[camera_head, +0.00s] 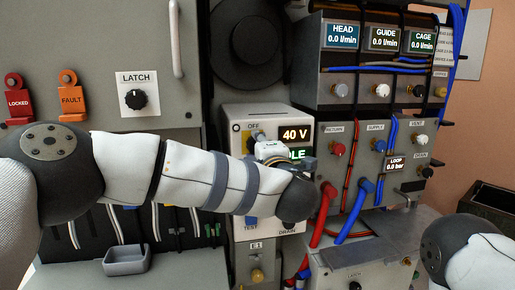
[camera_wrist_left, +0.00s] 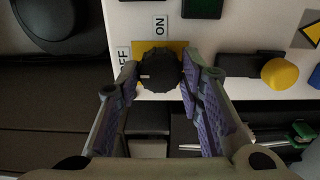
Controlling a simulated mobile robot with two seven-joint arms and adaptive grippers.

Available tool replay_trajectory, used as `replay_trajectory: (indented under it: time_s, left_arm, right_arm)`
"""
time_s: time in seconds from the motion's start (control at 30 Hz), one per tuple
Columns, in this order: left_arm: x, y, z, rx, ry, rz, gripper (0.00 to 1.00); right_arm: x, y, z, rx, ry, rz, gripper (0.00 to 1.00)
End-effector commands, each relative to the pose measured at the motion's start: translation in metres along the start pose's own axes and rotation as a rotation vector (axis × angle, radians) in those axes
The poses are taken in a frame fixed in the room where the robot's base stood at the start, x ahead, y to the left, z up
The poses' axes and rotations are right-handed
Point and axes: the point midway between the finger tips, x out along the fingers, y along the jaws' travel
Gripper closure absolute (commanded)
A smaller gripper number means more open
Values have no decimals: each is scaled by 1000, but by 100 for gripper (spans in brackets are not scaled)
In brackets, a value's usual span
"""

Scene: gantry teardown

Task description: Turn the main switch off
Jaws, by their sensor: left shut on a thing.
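The main switch is a black round knob (camera_wrist_left: 157,66) on a yellow plate, in the left wrist view. Beside it are an OFF label (camera_wrist_left: 124,59) on the left and an ON label (camera_wrist_left: 160,27) above. A small white mark on the knob is at its left side, the OFF side. My left gripper (camera_wrist_left: 155,84) is shut on the knob, one finger on each side. In the head view my left gripper (camera_head: 264,146) is at the white box (camera_head: 235,117) under its OFF label, and hides most of the switch. My right gripper is out of view.
A lit 40 V display (camera_head: 295,134) is right of the switch. A yellow button (camera_wrist_left: 281,74) is near the right finger in the wrist view. Red hoses (camera_head: 323,212) and blue hoses (camera_head: 355,212) hang at the right. A grey tray (camera_head: 127,261) is at the lower left.

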Motion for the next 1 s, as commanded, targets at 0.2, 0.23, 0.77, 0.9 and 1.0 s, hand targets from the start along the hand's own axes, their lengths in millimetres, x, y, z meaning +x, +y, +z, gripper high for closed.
replay_trajectory:
  time_s: [0.2,0.23,0.77,0.9,1.0]
  left_arm:
    - [0,0,1,-11,-4,0,94]
    - [0,0,1,-11,-4,0,94]
    - [0,0,1,-10,-2,1,46]
    - [-7,0,1,-10,-3,0,46]
    - [-28,1,1,-7,-6,0,46]
  right_arm:
    - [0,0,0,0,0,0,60]
    - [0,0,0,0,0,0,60]
    - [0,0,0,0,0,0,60]
    - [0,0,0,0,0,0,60]
    - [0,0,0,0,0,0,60]
